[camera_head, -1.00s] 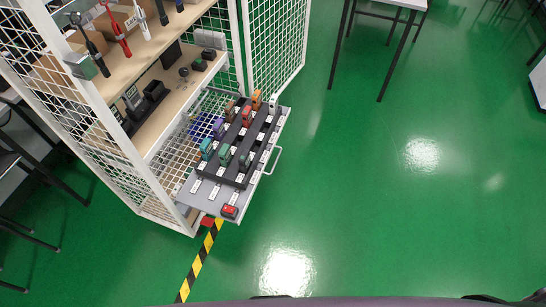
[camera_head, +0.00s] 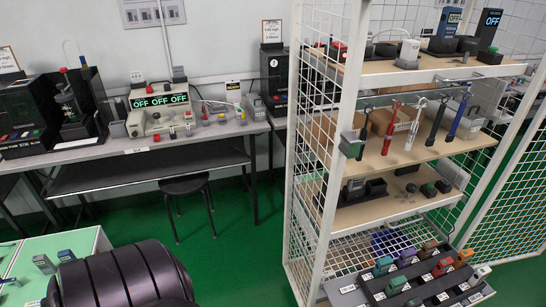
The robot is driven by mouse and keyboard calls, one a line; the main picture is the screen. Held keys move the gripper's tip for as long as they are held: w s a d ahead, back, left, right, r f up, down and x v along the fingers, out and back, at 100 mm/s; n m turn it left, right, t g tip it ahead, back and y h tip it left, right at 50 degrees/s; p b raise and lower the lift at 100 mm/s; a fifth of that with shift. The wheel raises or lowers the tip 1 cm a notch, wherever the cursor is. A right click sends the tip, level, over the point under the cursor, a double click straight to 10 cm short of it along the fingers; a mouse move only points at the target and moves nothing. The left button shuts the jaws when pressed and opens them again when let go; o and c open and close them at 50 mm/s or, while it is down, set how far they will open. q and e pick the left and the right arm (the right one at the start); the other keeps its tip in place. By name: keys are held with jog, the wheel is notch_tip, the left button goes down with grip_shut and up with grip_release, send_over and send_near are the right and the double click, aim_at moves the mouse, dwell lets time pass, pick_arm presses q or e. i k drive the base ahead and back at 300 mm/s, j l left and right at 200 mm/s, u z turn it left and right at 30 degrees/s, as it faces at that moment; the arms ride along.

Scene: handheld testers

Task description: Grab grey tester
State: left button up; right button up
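Several coloured handheld testers stand in a dark rack (camera_head: 440,287) on the pulled-out drawer at the bottom right: teal, green, purple, red, brown and orange ones. A pale grey-white tester (camera_head: 481,273) stands at the drawer's right end. Two small dark grey devices, one at the left (camera_head: 44,264) and one with a blue screen (camera_head: 66,256), stand on a green-topped table at the bottom left; I cannot tell whether they are testers. Neither of my grippers is in view. The drawer's front is cut off by the frame.
A white mesh cabinet (camera_head: 322,215) with wooden shelves holds the drawer; tools hang from a shelf (camera_head: 428,158). A grey workbench (camera_head: 205,133) with instruments stands at the back left, a black stool (camera_head: 184,185) before it. The green floor (camera_head: 235,240) between is clear.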

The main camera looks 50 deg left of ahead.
aim_at(42, 261)
jog(key=u, duration=3.4)
